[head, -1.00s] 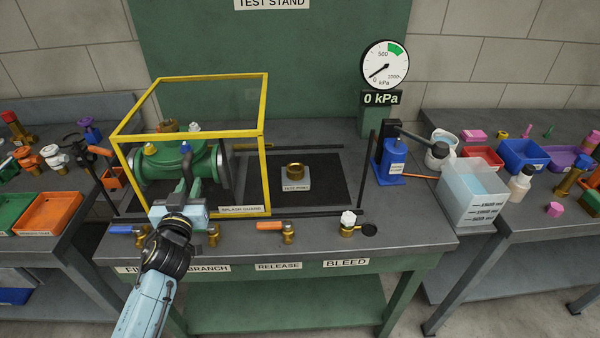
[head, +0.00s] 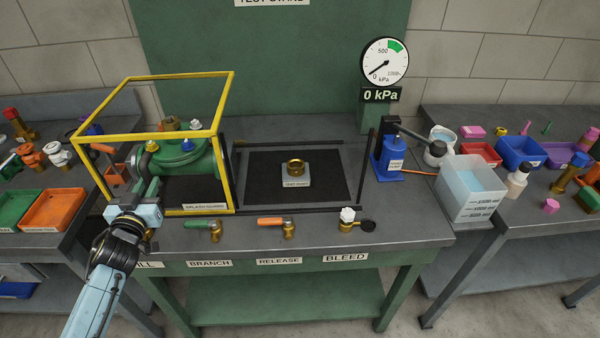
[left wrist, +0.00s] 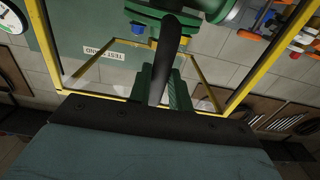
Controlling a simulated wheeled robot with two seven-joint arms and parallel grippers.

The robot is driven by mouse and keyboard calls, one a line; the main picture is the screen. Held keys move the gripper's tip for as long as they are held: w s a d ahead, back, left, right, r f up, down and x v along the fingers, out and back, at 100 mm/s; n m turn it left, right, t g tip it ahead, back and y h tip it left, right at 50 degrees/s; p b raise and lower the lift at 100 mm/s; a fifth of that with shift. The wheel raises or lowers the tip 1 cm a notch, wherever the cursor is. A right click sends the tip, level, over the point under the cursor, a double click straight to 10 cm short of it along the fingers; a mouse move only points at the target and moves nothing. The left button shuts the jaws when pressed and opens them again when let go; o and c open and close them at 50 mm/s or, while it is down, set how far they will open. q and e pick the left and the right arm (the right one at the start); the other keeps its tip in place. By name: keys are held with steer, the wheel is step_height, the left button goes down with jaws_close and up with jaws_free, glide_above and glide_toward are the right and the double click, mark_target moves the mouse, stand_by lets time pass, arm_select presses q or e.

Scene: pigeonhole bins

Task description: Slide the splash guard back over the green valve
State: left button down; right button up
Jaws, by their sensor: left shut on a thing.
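The splash guard (head: 233,165) is a clear box with yellow edges on the test stand, at the left in the head view. The green valve (head: 190,162) stands inside its outline, seen through the clear panels. The guard's yellow edges also show in the left wrist view (left wrist: 258,68), with part of the green valve (left wrist: 228,12) at the top. My left gripper (head: 143,192) is shut at the guard's lower front left, on what looks like its handle; the exact contact is hidden. My right gripper is in neither view.
Front taps include a green lever (head: 202,224), an orange lever (head: 271,221) and a white-capped bleed (head: 347,214). A blue pump (head: 392,160) stands right.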

arm_select(q)
steer(key=shift+f, duration=0.2)
steer(key=c, duration=1.3)
jaws_free()
steer(key=shift+d+r, duration=0.1)
steer(key=s+p, duration=0.3)
steer(key=s, duration=0.6)
steer(key=shift+p, duration=0.35)
